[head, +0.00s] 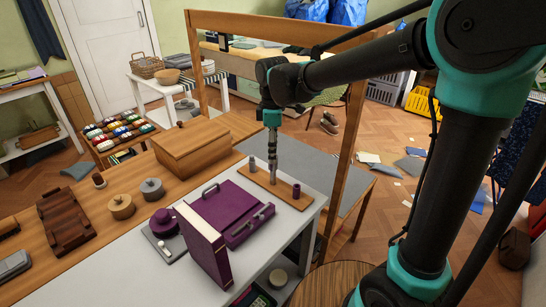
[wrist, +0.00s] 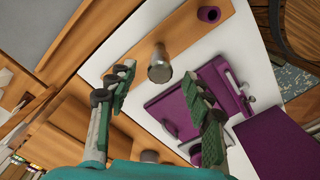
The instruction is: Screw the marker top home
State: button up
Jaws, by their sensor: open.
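A narrow wooden board (head: 284,191) lies on the white table beside a purple case. A small purple cylinder (head: 296,188) stands at its right end and also shows in the wrist view (wrist: 209,14). A grey cylinder (head: 252,163) stands at the board's left end. In the wrist view a grey metallic round piece (wrist: 159,68) stands upright on the board, seen from above. I cannot tell which piece is the marker top. My gripper (head: 273,180) points down over the board's middle. In the wrist view its fingers (wrist: 164,92) are apart, with nothing held between them.
The purple case (head: 225,208) and an upright purple book (head: 204,248) stand left of the board. A wooden box (head: 192,150) is behind them. A wooden frame post (head: 347,150) rises right of the table. Round lidded tins (head: 122,207) stand further left.

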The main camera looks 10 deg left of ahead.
jog(key=shift+f, duration=1.45)
grip_shut()
jog(key=shift+m, duration=1.7)
jog(key=shift+m, duration=1.7)
